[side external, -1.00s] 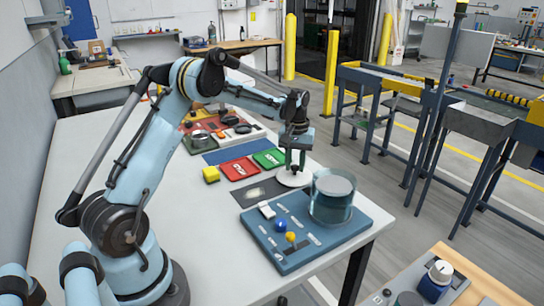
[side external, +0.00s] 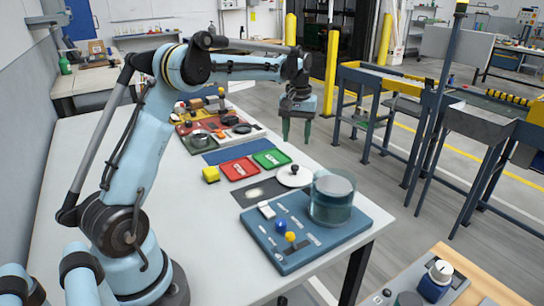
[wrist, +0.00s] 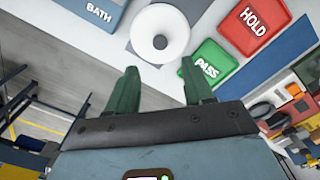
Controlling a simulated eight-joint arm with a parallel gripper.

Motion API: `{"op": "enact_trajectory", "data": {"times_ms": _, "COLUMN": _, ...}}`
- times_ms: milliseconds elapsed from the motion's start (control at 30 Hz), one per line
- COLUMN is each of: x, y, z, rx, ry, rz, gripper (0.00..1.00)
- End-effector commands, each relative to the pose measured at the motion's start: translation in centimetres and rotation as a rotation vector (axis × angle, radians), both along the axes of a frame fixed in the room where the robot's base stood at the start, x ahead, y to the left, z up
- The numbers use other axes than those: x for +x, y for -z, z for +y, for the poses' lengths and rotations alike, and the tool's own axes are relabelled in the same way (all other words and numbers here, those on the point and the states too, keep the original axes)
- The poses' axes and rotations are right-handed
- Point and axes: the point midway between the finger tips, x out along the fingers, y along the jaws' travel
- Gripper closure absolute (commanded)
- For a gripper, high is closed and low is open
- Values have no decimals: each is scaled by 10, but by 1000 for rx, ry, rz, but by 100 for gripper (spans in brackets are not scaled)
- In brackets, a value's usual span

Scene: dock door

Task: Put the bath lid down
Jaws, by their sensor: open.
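The bath lid (side external: 293,176) is a white disc with a dark knob. It lies flat on the white table, beside the bath and near the green tray. In the wrist view the lid (wrist: 160,32) shows from above, next to the BATH label (wrist: 99,13). The bath (side external: 333,197) is a clear round vessel with bluish contents on a blue panel, and its top is uncovered. My gripper (side external: 297,138) is raised above and behind the lid, clear of it. Its green fingers (wrist: 163,82) are spread apart with nothing between them.
A red HOLD tray (side external: 239,169) and a green PASS tray (side external: 271,158) lie left of the lid. The blue panel (side external: 284,262) carries knobs and a switch. Bare table (side external: 120,150) lies left.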

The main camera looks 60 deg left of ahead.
Motion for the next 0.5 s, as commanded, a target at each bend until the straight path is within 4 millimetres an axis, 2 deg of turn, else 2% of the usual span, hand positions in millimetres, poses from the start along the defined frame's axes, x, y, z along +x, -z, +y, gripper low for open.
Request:
{"op": "enact_trajectory", "data": {"times_ms": 100, "x": 0, "y": -16, "z": 0, "rx": 0, "ry": 0, "rz": 0, "gripper": 48}}
{"op": "enact_trajectory", "data": {"times_ms": 333, "x": -1, "y": -31, "z": -3, "rx": 2, "ry": 8, "rz": -5, "gripper": 48}}
{"op": "enact_trajectory", "data": {"times_ms": 500, "x": -11, "y": -47, "z": -26, "rx": 22, "ry": 80, "rz": -56, "gripper": 48}}
